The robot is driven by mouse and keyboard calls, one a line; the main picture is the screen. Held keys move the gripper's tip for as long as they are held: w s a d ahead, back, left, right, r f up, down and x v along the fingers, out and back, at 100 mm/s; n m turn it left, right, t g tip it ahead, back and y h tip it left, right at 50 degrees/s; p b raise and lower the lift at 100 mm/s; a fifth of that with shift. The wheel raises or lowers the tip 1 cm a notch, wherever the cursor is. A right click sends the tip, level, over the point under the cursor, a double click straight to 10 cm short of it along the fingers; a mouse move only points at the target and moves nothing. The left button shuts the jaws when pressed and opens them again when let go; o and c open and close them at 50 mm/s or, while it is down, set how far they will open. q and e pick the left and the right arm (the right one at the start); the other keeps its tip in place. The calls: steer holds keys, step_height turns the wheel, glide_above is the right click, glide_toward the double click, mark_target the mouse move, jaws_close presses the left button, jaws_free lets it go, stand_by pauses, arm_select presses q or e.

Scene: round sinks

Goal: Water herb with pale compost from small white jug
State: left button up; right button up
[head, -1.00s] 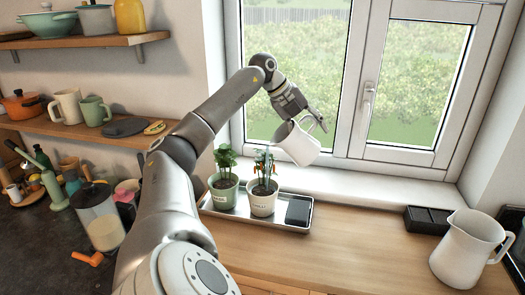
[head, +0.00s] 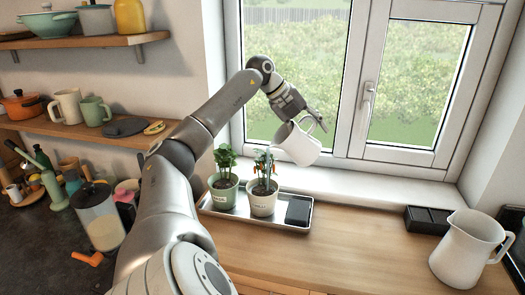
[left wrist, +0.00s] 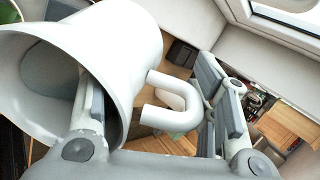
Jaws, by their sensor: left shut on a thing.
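The small white jug (head: 300,145) is held tipped to the left in my left gripper (head: 312,113). Its lip is above the cream pot (head: 262,203), which holds a leafy herb with orange-red bits. A pale bluish streak (head: 268,163) under the lip looks like pouring water. A light green pot (head: 223,195) with a green herb stands left of it. Both soils look brown; I cannot surely tell which compost is paler. In the left wrist view the jug (left wrist: 130,45) shows with its handle (left wrist: 178,105) between the fingers. My right gripper is out of view.
Both pots stand on a metal tray (head: 213,211) with a dark block (head: 298,210) at its right end. A larger white pitcher (head: 465,250) and a black box (head: 428,220) stand at right. The window is behind; the counter's middle is clear.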

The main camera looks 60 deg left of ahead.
mark_target(316, 140)
arm_select(q)
steer(key=shift+s+a+r+t, duration=0.1)
steer(key=shift+t, duration=0.2)
stand_by(1.2)
steer(key=shift+r+g, duration=0.1)
steer(key=shift+g, duration=0.3)
steer(key=shift+w+f, duration=0.2)
steer(key=shift+f, duration=0.1)
steer(key=shift+g, duration=0.3)
steer(key=shift+w+d+f+g+y, duration=0.2)
steer(key=shift+w+f+g+y, duration=0.2)
steer(key=shift+f+g, duration=0.2)
steer(key=f, duration=0.1)
steer(key=w+f+g, duration=0.1)
steer(key=f, duration=0.1)
steer(key=shift+w+d+f+g+y, duration=0.15)
steer(key=shift+w+d+g+y, duration=0.15)
steer(key=shift+d+g, duration=0.1)
steer(key=shift+w+f+g, duration=0.4)
steer(key=shift+f+g, duration=0.1)
steer(key=shift+w+d+f+g+y, duration=0.15)
steer(key=shift+w+f+g+y, duration=0.2)
steer(key=shift+f+g, duration=0.3)
steer(key=shift+w+d+f+g+y, duration=0.25)
steer(key=shift+w+f+g, duration=0.15)
steer(key=shift+f+g, duration=0.3)
steer(key=shift+w+d+f+g+y, duration=0.1)
steer(key=shift+w+f+g+y, duration=0.25)
steer(key=shift+f+g, duration=0.3)
